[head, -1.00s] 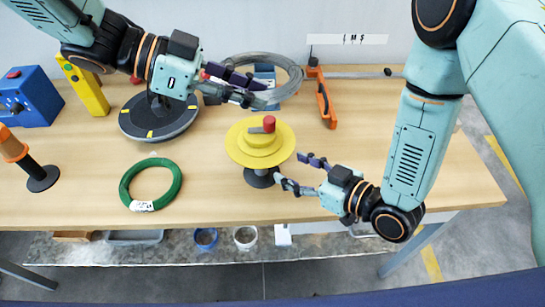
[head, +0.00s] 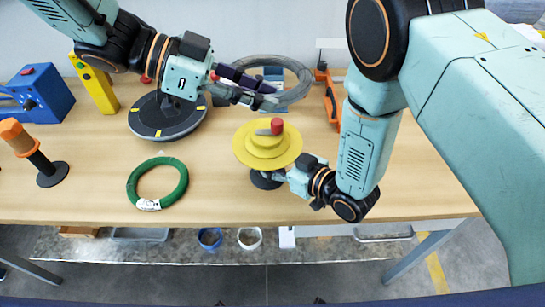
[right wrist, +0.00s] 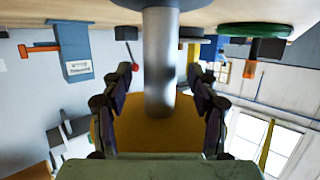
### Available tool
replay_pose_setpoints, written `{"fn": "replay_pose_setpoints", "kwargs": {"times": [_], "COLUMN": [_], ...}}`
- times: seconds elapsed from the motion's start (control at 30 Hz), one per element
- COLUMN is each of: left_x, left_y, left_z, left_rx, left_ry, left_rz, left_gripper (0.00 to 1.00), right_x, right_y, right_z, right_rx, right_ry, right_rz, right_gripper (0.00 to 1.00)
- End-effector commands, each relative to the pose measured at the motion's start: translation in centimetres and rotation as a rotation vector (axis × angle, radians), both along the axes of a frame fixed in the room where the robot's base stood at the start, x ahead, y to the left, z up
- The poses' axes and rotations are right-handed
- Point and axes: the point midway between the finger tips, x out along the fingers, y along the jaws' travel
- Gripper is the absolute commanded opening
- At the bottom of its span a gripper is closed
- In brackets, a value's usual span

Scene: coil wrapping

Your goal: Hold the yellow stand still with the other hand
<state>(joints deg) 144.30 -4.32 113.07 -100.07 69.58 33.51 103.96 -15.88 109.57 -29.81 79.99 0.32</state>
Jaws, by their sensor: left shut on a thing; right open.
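The yellow stand (head: 262,152) has a tiered yellow top with a red knob (head: 277,126) and a dark round base (head: 265,181) on the table. My right gripper (head: 279,176) is low at its right side, its fingers partly hidden under the yellow disc. In the right wrist view the stand's metal post (right wrist: 160,60) stands between the spread fingers of my right gripper (right wrist: 160,88), with a visible gap on each side. My left gripper (head: 262,93) is shut at the grey coil (head: 302,82), behind the stand; its fingers cover the coil's near left part.
A green coil (head: 134,181) lies at the front left. A black turntable (head: 148,127), a yellow block (head: 102,97), a blue device (head: 52,92) and an orange-handled post (head: 45,165) fill the left. The table right of my right arm looks clear.

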Motion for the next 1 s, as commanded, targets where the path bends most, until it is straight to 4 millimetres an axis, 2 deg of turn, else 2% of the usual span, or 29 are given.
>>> {"fn": "replay_pose_setpoints", "kwargs": {"times": [0.07, 0.77, 1.0], "left_x": [0.06, 0.06, 0.06], "left_y": [-0.01, -0.01, -0.01], "left_z": [0.14, 0.14, 0.14], "left_rx": [-0.002, -0.002, -0.002], "left_ry": [-0.003, -0.003, -0.003], "left_rz": [0.0, 0.0, 0.0], "left_gripper": [0.0, 0.0, 0.0], "right_x": [0.0, 0.02, 0.04], "right_y": [0.0, -0.02, -0.01], "right_z": [0.01, 0.08, 0.1], "right_rx": [0.0, 0.001, 0.0], "right_ry": [0.0, -0.002, -0.003], "right_rz": [0.0, 0.0, 0.001], "right_gripper": [0.59, 0.0, 0.0]}}
